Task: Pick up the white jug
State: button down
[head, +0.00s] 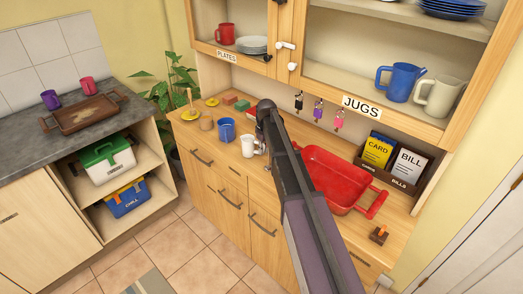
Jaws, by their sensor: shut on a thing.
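The white jug (437,96) stands upright on the cabinet shelf above the JUGS label, right of a blue jug (399,82). My gripper (263,149) is low over the wooden counter, far to the left of that jug. It is shut on a small white mug (247,145), at the mug's right side where the handle is. My arm hides most of the fingers. The mug is upright; I cannot tell whether it touches the counter.
A blue mug (226,129) stands just left of the white mug. A red tray (335,178) lies right of my arm, with a bills box (399,188) behind it. Keys (318,109) hang under the cabinet. An open cabinet door edge (286,45) is above my arm.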

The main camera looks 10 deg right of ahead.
jog(key=shift+r+p, duration=4.55)
jog(key=shift+r, duration=0.2)
jog(key=shift+a, duration=0.15)
